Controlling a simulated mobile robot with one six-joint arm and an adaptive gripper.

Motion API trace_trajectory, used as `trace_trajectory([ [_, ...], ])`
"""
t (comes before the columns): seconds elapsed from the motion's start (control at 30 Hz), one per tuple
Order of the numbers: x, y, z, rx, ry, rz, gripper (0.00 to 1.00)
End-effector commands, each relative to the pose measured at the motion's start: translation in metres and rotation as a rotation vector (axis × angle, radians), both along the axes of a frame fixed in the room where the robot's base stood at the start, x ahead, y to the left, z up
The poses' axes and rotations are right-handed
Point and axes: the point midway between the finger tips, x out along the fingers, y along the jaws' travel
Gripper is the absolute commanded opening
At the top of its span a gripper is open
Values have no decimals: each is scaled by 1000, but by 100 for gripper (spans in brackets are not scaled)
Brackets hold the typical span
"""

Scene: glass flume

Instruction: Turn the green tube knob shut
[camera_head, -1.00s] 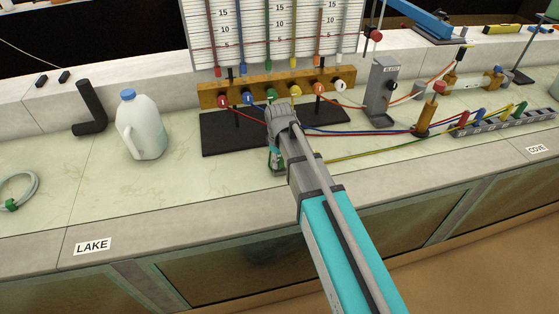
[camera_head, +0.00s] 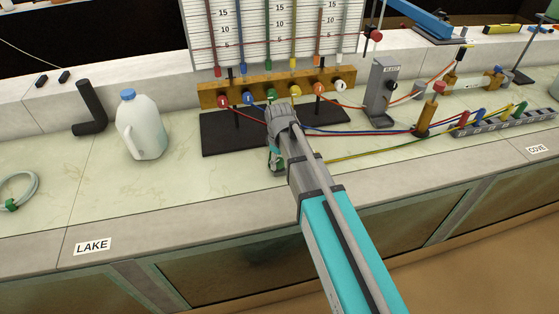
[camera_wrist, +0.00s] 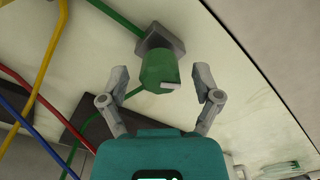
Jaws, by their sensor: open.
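The green knob (camera_wrist: 158,73), with a white pointer bar at its edge, sits on a grey fitting (camera_wrist: 157,38) in the wrist view. A green tube (camera_wrist: 120,17) runs from the fitting. My gripper (camera_wrist: 162,80) is open, one finger on either side of the knob. Gaps show between the fingers and the knob, and its lower part is near the gripper's palm. In the head view my gripper (camera_head: 275,158) is low over the bench in front of the manifold.
A yellow-brown manifold (camera_head: 210,99) with several coloured knobs stands behind my arm on a dark base. Red, blue and yellow tubes run right across the bench. A white jug (camera_head: 142,130) stands left.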

Motion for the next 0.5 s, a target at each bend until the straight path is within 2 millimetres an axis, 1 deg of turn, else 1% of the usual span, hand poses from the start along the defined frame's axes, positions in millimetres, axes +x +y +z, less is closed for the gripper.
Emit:
trace_trajectory([
  [0.5, 0, 0, 0, 0, 0, -26, 82],
])
